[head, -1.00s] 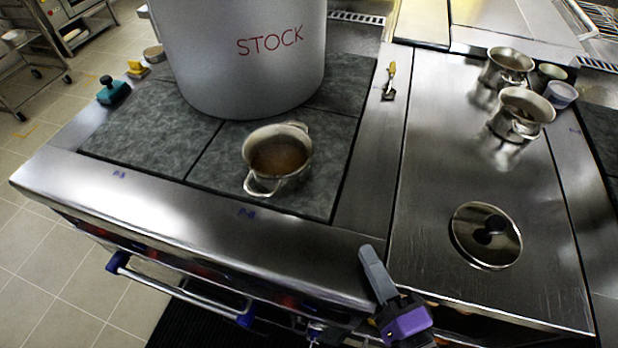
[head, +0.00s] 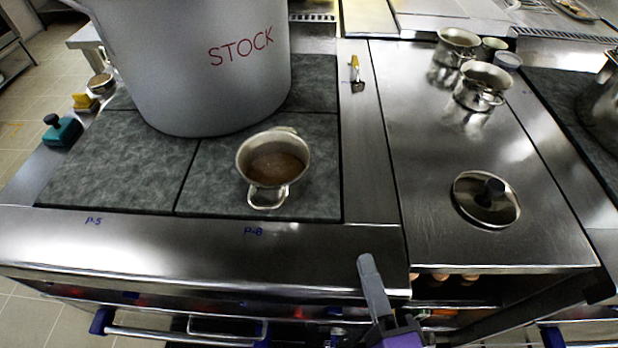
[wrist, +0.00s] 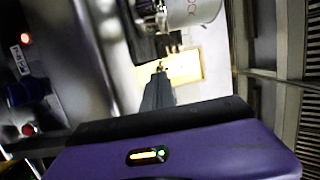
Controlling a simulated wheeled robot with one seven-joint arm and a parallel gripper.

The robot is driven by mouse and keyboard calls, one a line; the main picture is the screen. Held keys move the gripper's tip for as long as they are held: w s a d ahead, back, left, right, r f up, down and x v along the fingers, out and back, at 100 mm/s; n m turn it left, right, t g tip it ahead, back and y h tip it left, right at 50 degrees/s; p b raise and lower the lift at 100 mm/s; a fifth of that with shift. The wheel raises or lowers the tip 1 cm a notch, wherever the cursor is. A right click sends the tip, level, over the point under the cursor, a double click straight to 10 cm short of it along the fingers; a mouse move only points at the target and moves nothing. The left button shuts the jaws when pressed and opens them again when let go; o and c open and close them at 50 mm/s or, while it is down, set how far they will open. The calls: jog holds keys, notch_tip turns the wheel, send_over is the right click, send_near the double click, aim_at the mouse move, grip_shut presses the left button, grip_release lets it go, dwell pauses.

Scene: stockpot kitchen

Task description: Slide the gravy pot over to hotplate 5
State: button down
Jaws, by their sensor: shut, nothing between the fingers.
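The gravy pot (head: 251,178) is a small two-handled metal pot with brown liquid in it. In the head view it stands upright on the front right hotplate (head: 215,196), marked P-8 or similar on the front edge. The front left hotplate (head: 120,165) is marked P-5, and its front part is bare. My gripper (head: 368,268) is shut and empty, in front of the range's front edge, below and right of the pot and apart from it. It also shows in the wrist view (wrist: 158,75).
A large STOCK pot (head: 200,75) stands behind the gravy pot, over the rear plates. A lid (head: 470,205) lies on the steel counter (head: 420,160) at right, with two small pots (head: 484,88) behind.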

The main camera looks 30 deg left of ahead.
jog(key=p+x, duration=0.4)
jog(key=x, duration=1.4)
jog(key=shift+s, duration=0.1)
jog(key=shift+w+a, duration=0.35)
jog(key=shift+a, duration=0.3)
jog(key=shift+s+a+r+p, duration=0.1)
jog(key=shift+s+a+p, duration=0.65)
jog(key=shift+a+p, duration=0.2)
jog(key=shift+s+a+p, duration=0.3)
jog(key=shift+a+p, duration=0.05)
jog(key=shift+a, duration=0.1)
jog(key=shift+a+f, duration=0.1)
jog(key=shift+f, duration=0.2)
